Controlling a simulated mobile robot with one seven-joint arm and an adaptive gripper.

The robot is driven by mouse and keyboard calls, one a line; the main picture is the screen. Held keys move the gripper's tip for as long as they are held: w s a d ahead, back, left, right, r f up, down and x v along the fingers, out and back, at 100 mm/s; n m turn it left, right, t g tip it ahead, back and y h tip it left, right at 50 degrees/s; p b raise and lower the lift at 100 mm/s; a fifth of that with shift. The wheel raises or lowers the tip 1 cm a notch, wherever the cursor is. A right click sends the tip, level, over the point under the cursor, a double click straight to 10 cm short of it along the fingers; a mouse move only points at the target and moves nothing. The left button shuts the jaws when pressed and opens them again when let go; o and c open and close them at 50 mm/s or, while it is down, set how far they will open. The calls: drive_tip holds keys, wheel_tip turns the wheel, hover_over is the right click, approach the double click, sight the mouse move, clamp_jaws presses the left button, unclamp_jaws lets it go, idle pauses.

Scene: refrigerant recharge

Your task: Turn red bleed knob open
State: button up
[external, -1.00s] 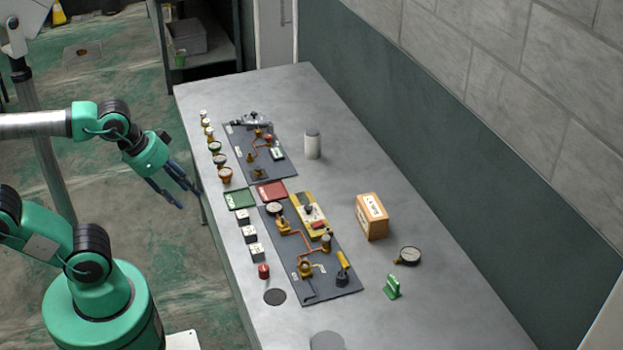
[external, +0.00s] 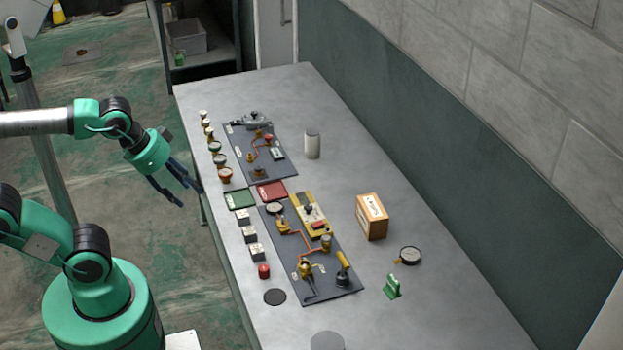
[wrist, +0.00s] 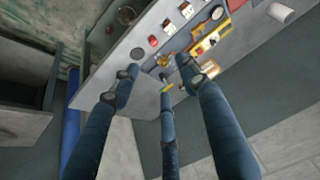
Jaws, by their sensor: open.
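A small red knob-like piece (external: 264,271) stands on the table at the near left, beside the front grey board (external: 341,292). It also appears in the wrist view (wrist: 137,53). Another red knob (external: 268,138) sits on the back grey board (external: 277,173), and a red part (external: 319,224) is on the yellow block (external: 306,203). I cannot tell which is the bleed knob, or how far any is turned. My gripper (external: 190,197) is open and empty, just left of the table's left edge, apart from all of these. The wrist view shows its spread fingers (wrist: 158,73).
White cubes (external: 249,234) and several round-topped pieces (external: 214,147) line the table's left edge. Green (external: 238,198) and red (external: 271,191) trays lie between the boards. A box (external: 371,217), gauge (external: 409,255) and white cylinder (external: 312,144) stand to the right. The table's right side is mostly clear.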

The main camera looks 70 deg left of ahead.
drive_tip(key=w+a+r+m+g+y+p, duration=0.15)
drive_tip(key=w+a+p, duration=0.25)
drive_tip(key=w+a, duration=0.5)
drive_tip(key=w+a+r+m+g+y+p, duration=0.1)
drive_tip(key=w+a+r+m+p, duration=0.2)
drive_tip(key=w+a, duration=0.65)
drive_tip(key=w+a+r+m+g+y+p, duration=0.15)
drive_tip(key=w+a+p, duration=0.3)
drive_tip(key=w, duration=0.75)
drive_tip(key=m+g+p, duration=0.3)
drive_tip(key=m+p, duration=0.4)
drive_tip(key=p, duration=0.2)
hover_over(274, 142)
drive_tip(key=w+d, duration=0.3)
drive_tip(key=d, duration=0.2)
wheel_tip(274, 142, down, 23)
drive_tip(key=shift+s+d, duration=0.15)
drive_tip(key=shift+s, duration=0.1)
drive_tip(key=x, duration=1.3)
drive_tip(key=shift+s+f+p, duration=0.2)
drive_tip(key=shift+f+p, duration=0.05)
drive_tip(key=shift+p, duration=0.15)
